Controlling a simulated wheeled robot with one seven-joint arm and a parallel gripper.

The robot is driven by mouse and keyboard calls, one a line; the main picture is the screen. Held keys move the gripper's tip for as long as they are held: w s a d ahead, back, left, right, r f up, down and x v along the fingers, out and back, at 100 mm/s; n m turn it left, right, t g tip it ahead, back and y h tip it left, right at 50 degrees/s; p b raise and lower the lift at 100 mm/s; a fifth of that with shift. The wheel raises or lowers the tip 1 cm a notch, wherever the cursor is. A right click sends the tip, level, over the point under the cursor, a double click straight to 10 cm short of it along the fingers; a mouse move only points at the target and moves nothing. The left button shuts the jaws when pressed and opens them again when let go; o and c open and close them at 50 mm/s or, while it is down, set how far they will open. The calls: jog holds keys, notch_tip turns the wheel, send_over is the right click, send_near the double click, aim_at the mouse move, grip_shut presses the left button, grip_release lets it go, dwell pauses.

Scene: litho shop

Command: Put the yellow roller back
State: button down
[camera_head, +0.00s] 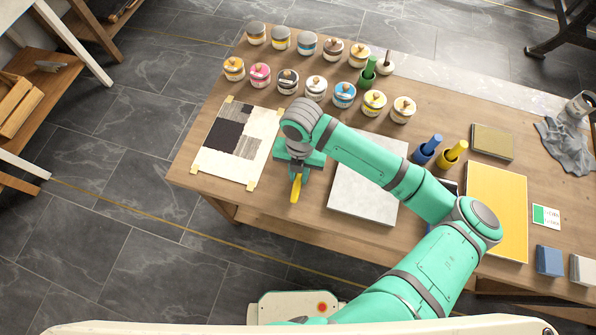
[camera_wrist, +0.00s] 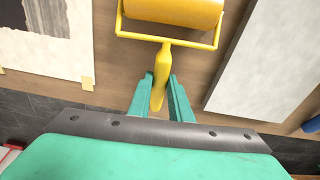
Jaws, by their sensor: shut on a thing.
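The yellow roller shows in the wrist view as a wide yellow cylinder (camera_wrist: 172,12) in a yellow frame, cut by the top edge. Its handle lies between the two green fingers of my gripper (camera_wrist: 163,84), which is shut on it. In the head view only the yellow handle (camera_head: 296,188) shows below my gripper (camera_head: 299,172); my wrist hides the roller's drum. The roller is over bare wood between the print sheet and the pale slab. I cannot tell whether it touches the table.
The print sheet (camera_head: 214,165) is left of my gripper, the pale grey slab (camera_head: 365,205) right. Several ink jars (camera_head: 344,95) line the back. A grey cloth (camera_head: 565,145) lies far right.

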dwell(0.4)
jog(key=c, duration=1.5)
grip_release()
jog(key=shift+c, duration=0.2)
notch_tip(320, 180, up, 11)
jog(key=shift+w+f, duration=0.15)
jog(key=shift+w, duration=0.3)
